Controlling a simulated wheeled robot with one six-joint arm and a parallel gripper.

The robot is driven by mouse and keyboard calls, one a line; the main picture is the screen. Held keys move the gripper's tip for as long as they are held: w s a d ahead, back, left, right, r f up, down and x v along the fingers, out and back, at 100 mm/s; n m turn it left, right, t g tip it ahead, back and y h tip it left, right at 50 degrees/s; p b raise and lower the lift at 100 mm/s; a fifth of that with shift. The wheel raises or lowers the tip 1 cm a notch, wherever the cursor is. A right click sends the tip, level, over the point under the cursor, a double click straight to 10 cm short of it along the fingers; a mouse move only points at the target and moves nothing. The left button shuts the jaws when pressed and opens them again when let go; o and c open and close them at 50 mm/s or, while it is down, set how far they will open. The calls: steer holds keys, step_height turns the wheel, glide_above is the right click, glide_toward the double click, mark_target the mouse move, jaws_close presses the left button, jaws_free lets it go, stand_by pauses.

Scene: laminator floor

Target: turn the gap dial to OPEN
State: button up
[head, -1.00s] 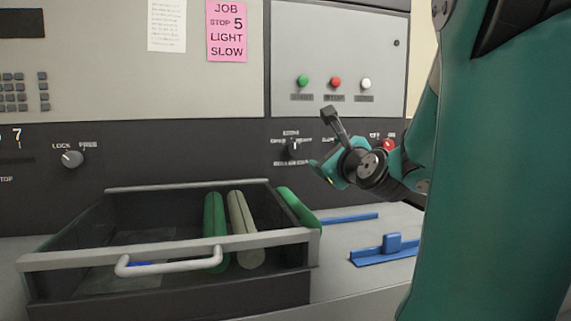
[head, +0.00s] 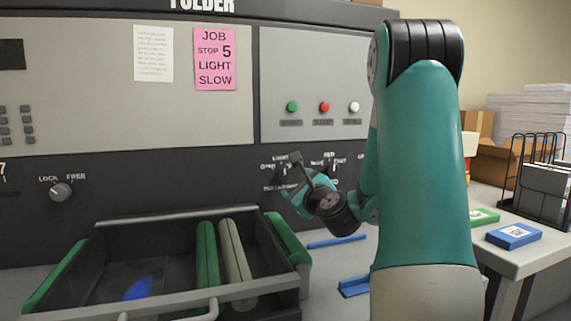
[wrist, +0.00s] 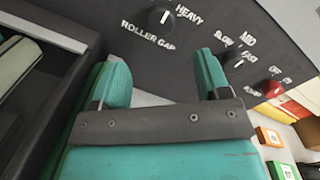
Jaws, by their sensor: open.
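The gap dial is a dark round knob (wrist: 160,18) under the top edge of the wrist view. The words ROLLER GAP and HEAVY are beside it, with a short white mark on its face. Its OPEN label is outside the wrist view. In the head view the dial (head: 283,171) sits on the dark panel strip, partly behind my gripper; its pointer is too small to read there. My gripper (wrist: 160,76) is open, with nothing between its teal fingers, apart from the dial. In the head view my gripper (head: 293,191) is just in front of the panel.
An open drawer (head: 165,213) with rollers juts out below. Blue rails (head: 336,242) lie on the ledge. A side table (head: 535,230) stands at the right.

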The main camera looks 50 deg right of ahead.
mark_target(285, 176)
steer(key=p+x, duration=0.7)
steer(key=x, duration=0.2)
steer(key=shift+d+r, duration=0.15)
steer(key=shift+r, duration=0.05)
steer(key=shift+w+d+f+p, duration=0.25)
steer(key=shift+w+d+p, duration=0.05)
steer(key=shift+w+p, duration=0.15)
steer(key=c, duration=0.9)
